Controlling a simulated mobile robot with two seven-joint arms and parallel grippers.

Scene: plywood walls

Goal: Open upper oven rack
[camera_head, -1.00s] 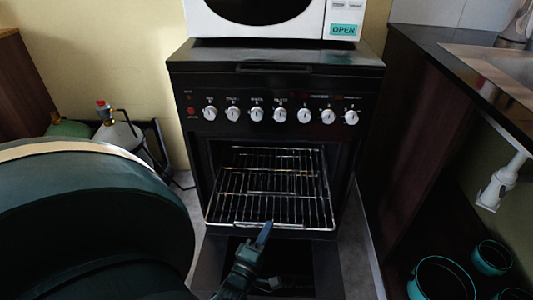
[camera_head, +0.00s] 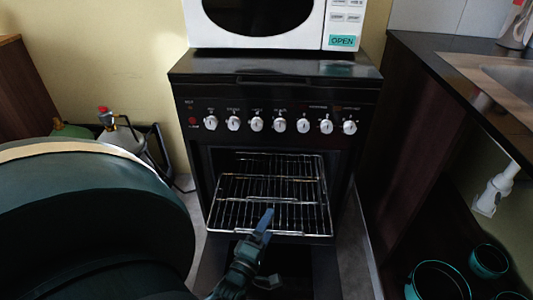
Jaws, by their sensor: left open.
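The black oven (camera_head: 275,92) stands in the middle with its door (camera_head: 325,270) folded down. A wire rack (camera_head: 245,215) shows in the open cavity, its front rail near the opening; a second set of bars lies just behind and above it. My left gripper (camera_head: 265,222) is at the front of the rack, its blue finger overlapping the front rail in the picture. It is open, with nothing seen between its fingers. I cannot tell whether it touches the rail. My right gripper is not in view.
A white microwave (camera_head: 262,25) stands on top of the oven. A dark counter with a sink (camera_head: 510,80) is close on the right, with teal-rimmed pots (camera_head: 440,282) below. A gas bottle (camera_head: 122,135) stands at the left wall.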

